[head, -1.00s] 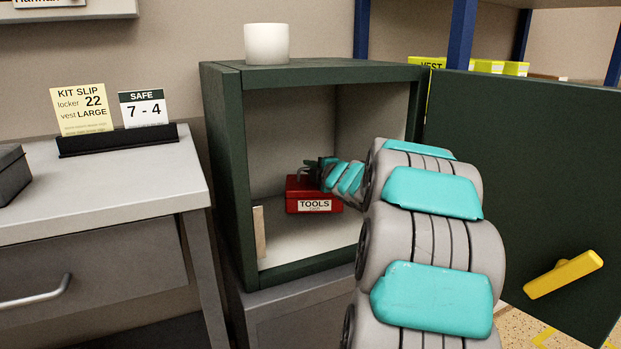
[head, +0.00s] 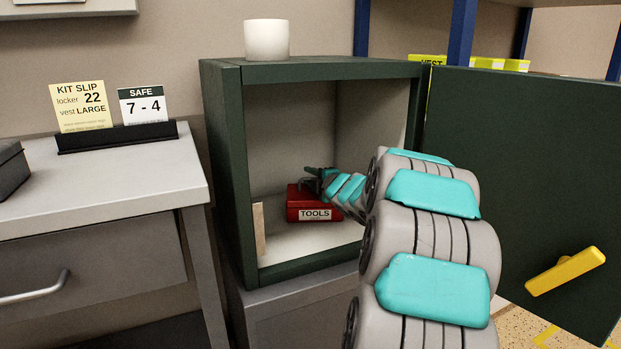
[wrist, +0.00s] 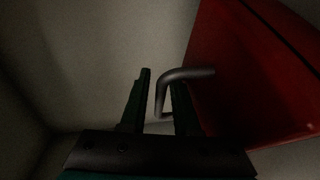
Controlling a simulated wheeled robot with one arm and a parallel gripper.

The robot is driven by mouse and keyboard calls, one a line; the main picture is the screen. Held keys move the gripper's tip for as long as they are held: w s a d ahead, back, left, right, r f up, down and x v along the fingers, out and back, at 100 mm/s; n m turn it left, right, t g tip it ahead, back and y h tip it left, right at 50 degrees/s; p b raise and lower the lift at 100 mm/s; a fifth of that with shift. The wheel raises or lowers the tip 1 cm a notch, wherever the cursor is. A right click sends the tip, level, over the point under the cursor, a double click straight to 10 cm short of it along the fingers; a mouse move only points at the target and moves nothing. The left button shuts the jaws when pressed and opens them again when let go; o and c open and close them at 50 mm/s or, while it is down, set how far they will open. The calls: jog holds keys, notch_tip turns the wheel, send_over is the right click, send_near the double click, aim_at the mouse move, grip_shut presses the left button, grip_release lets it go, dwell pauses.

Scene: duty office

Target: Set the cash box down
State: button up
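A red box (head: 308,201) with a white TOOLS label is inside the open green safe (head: 230,160). Its underside appears to be on the pale safe floor, but contact is hard to see. No label reading cash box is legible. My gripper (head: 317,173) is at the box's top handle, reaching in from the right. In the wrist view the two dark green fingers (wrist: 162,84) stand apart, with the bent grey handle (wrist: 160,95) between them. A gap shows between the handle and the left finger. The red box (wrist: 245,80) fills the right of that view.
The safe door (head: 530,170) with a yellow handle (head: 565,271) hangs open on the right. A tan upright piece (head: 259,232) stands inside at the left front. A white cylinder (head: 266,40) stands on top. A desk (head: 110,190) with a card holder (head: 118,138) is on the left.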

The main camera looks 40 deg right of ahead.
jog(key=shift+o, duration=0.7)
jog(key=shift+s+r, duration=0.1)
jog(key=v, duration=1.1)
jog(key=shift+s, duration=0.35)
jog(key=shift+a, duration=0.2)
